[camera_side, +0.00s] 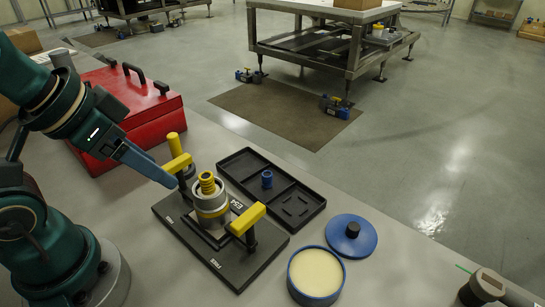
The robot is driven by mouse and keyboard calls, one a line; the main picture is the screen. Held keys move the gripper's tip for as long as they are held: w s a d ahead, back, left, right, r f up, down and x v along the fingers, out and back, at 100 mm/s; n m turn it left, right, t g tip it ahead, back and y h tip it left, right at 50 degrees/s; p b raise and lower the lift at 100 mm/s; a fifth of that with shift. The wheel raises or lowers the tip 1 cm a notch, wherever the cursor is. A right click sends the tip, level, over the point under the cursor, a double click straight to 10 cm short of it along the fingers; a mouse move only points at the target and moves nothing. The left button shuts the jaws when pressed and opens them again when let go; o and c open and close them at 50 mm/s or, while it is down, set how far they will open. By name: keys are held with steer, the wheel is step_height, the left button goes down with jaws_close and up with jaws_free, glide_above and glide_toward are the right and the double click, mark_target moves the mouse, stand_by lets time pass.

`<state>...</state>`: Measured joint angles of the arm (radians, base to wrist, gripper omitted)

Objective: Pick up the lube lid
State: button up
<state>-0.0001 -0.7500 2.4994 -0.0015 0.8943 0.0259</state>
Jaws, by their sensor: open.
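The lube lid (351,237) is a round blue disc with a black knob on top. It lies flat on the grey table, at the right of the work area. Beside it, to its lower left, stands the open blue lube tub (317,276), filled with a cream-coloured substance. My gripper (171,181) is at the left, by the rear yellow-handled clamp of the turret plate and well away from the lid. It is open, and I see nothing held in it. Its fingertips are hard to make out against the dark clamp.
The black turret plate (243,277) carries a metal cylinder (211,207) and yellow-handled clamps between my gripper and the lid. A black compartment tray (307,207) lies behind. A red toolbox (150,115) stands back left. A dark part (484,287) sits at the lower right edge.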

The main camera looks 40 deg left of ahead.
steer(key=w+d+r+m+t+h, duration=0.1)
steer(key=w+d+r+m+t, duration=0.15)
steer(key=w+r, duration=0.45)
steer(key=m+g+h, duration=0.2)
steer(key=m+g, duration=0.3)
steer(key=m, duration=0.1)
glide_above(353, 225)
steer(key=s+a, duration=0.2)
steer(key=f, duration=1.6)
steer(key=shift+w+d+f, duration=0.15)
steer(key=shift+w+f, duration=0.05)
steer(key=shift+f, duration=0.15)
steer(key=shift+d+f, duration=0.15)
steer(key=shift+f, duration=0.2)
steer(key=shift+x, duration=2.2)
jaws_close()
